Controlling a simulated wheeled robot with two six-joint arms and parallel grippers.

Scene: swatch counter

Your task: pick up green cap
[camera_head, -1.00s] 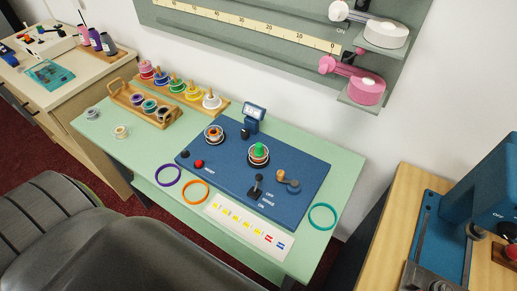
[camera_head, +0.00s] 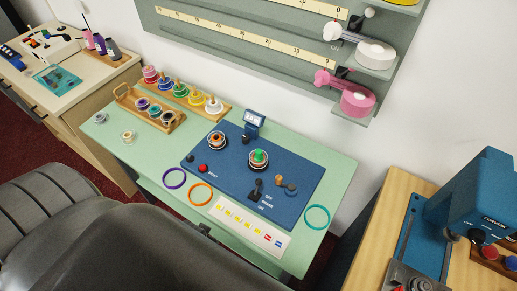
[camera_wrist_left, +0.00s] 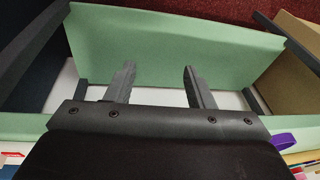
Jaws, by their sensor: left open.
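The green cap (camera_head: 258,153) sits on a spool on the right half of the blue panel, on the green table. The spool (camera_head: 258,163) under it is pale with a reddish band. In the left wrist view my left gripper (camera_wrist_left: 159,84) is open and empty, with its two dark fingers apart and a green panel beyond them. The green cap does not show in the left wrist view. Neither gripper shows in the head view.
The blue panel (camera_head: 230,185) also bears an orange-banded spool (camera_head: 217,140), a small display (camera_head: 254,121) and levers. Purple, orange and teal rings lie around it. A wooden spool rack (camera_head: 172,120) stands at the back left.

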